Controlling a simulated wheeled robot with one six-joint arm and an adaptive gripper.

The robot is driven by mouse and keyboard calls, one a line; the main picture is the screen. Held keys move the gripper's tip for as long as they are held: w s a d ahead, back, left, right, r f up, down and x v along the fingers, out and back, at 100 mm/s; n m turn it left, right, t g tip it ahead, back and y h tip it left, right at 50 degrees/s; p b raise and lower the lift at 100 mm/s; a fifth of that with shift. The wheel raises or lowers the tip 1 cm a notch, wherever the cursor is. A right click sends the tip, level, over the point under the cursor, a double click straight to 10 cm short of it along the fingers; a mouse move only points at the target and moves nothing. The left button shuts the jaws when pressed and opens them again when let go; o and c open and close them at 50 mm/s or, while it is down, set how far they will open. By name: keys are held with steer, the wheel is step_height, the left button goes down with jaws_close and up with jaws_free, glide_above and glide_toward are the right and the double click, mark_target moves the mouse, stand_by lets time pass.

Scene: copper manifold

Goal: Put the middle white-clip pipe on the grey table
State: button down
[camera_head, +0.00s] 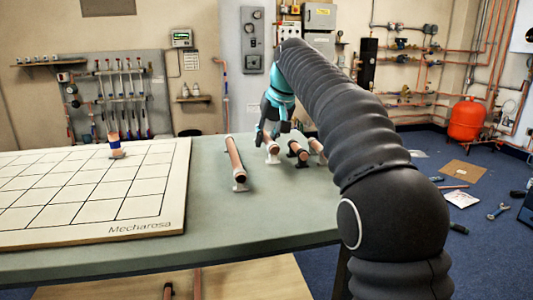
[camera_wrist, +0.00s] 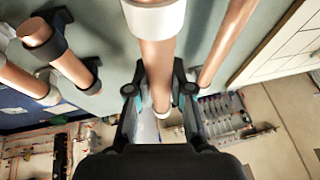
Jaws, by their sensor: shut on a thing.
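A copper pipe with a white clip (camera_wrist: 157,58) runs between the two fingers of my gripper (camera_wrist: 159,80) in the wrist view. My gripper is shut on it. In the head view my gripper (camera_head: 276,122) is over the far part of the grey table (camera_head: 205,236), and the near end of this pipe (camera_head: 271,148) shows below it. Another white-clip pipe (camera_head: 236,160) lies to its left. A pipe with black clips (camera_head: 297,152) lies to its right, and a further pipe (camera_head: 318,148) is partly hidden by my arm. I cannot tell whether the held pipe touches the table.
A white gridded board (camera_head: 100,212) covers the table's left side. A short copper piece with a blue band (camera_head: 115,145) stands on it. The table's front middle is clear. A red tank (camera_head: 467,119) stands on the floor at the right.

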steer(key=shift+f+b, duration=0.55)
steer(key=shift+f, duration=1.2)
steer(key=shift+f, duration=0.2)
steer(key=c, duration=1)
jaws_free()
steer(key=shift+c, duration=0.2)
steer(key=shift+r, duration=0.1)
steer(key=p+v, duration=0.3)
steer(key=v, duration=0.9)
steer(key=shift+d, duration=0.15)
